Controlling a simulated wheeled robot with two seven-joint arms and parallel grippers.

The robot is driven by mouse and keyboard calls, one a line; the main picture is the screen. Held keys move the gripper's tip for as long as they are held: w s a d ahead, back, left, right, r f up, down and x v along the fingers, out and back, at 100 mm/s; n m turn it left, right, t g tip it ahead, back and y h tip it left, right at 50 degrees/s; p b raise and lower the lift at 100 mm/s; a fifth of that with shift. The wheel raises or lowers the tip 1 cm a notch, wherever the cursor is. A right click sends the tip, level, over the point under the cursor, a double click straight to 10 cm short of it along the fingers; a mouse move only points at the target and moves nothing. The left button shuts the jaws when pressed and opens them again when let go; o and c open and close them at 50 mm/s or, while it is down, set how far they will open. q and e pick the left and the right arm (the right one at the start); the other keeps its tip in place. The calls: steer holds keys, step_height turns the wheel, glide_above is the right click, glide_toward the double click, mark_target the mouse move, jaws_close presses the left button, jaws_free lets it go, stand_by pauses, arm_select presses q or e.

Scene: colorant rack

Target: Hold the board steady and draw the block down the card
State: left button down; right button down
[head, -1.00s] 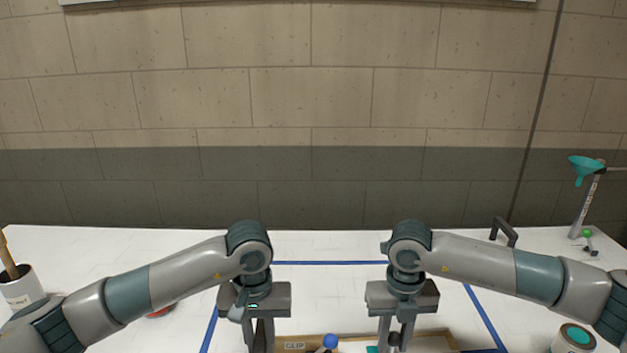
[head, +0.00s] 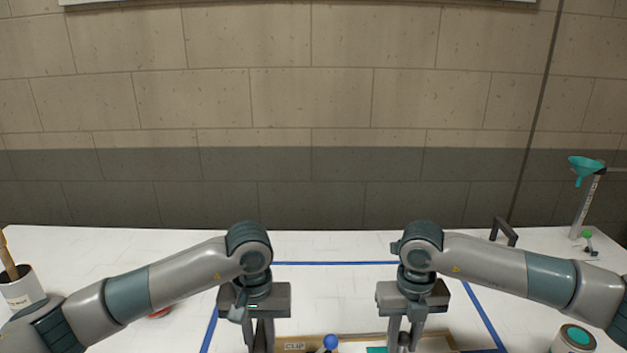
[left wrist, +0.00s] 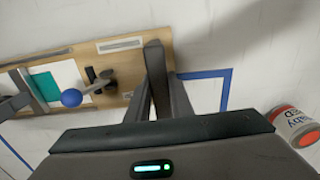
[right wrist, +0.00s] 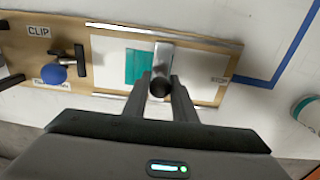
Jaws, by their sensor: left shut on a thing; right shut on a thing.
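A tan board (head: 350,336) lies on the table, cut off by the head view's bottom edge. The left wrist view shows its bare end (left wrist: 135,63). My left gripper (head: 262,342) is shut on that end; its exact contact is partly hidden. In the right wrist view a white card (right wrist: 203,65) lies on the board (right wrist: 90,75) with a teal band (right wrist: 138,66) across part of it. My right gripper (right wrist: 160,80) is shut on a metal block (right wrist: 163,56) over the card, at the teal band's right edge. A blue-knobbed clip (right wrist: 55,74) sits at the card's left.
Blue tape lines (head: 335,263) frame the work area. A tin with a teal top (head: 577,338) stands at right. A brush pot (head: 22,288) stands at far left. A teal funnel (head: 584,166) hangs on a stand at right. The table behind the arms is mostly clear.

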steer(key=shift+d, duration=1.25)
arm_select(q)
steer(key=shift+f, duration=0.1)
arm_select(e)
steer(key=shift+w+d, duration=0.1)
steer(key=shift+d, duration=2.25)
steer(key=c, duration=1.4)
jaws_free()
